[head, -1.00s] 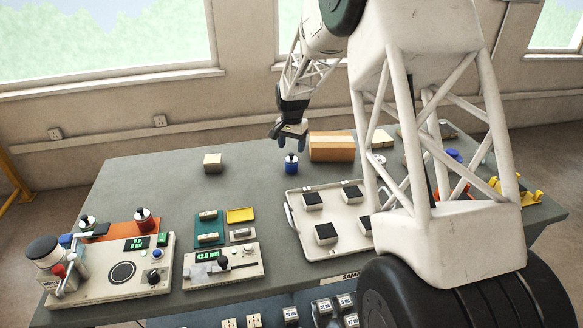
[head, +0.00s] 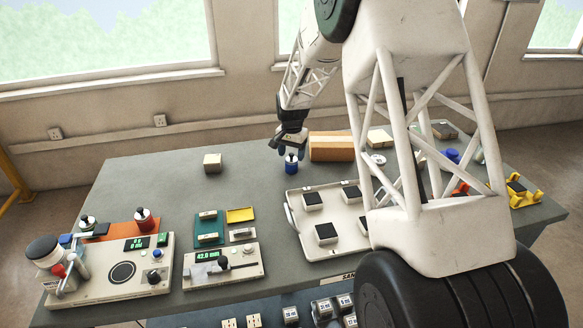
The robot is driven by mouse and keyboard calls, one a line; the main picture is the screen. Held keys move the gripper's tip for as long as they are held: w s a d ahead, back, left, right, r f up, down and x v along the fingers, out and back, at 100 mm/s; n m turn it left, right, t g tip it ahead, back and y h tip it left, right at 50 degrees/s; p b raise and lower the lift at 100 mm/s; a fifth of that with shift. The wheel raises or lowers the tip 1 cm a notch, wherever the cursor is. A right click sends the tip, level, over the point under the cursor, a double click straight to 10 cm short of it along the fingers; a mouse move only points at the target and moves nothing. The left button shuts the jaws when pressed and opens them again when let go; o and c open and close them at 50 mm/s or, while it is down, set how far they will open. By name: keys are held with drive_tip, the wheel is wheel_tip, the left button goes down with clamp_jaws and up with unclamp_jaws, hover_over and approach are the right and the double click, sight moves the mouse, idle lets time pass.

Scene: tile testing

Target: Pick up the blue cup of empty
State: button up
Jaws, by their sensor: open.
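A small blue cup (head: 291,167) with a dark and white top stands upright on the grey table, left of a long cardboard box. My gripper (head: 291,152) is open right over it, fingers pointing down at the height of the cup's top. Whether the fingers touch the cup is too small to tell. Another blue object (head: 452,155) shows at the right, behind my arm's lattice. I cannot tell whether it is a cup.
The long cardboard box (head: 331,147) stands close to the right of my gripper. A small tan block (head: 212,163) is to the left. A white tray (head: 290,215) with dark-topped tiles lies in front. Instruments (head: 220,268) fill the front left. The back left of the table is clear.

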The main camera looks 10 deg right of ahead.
drive_tip(key=shift+f, duration=2.2)
drive_tip(key=c, duration=0.8)
drive_tip(key=shift+c, duration=0.2)
drive_tip(key=shift+r, duration=0.15)
wheel_tip(320, 180, up, 10)
drive_tip(key=shift+f, duration=0.15)
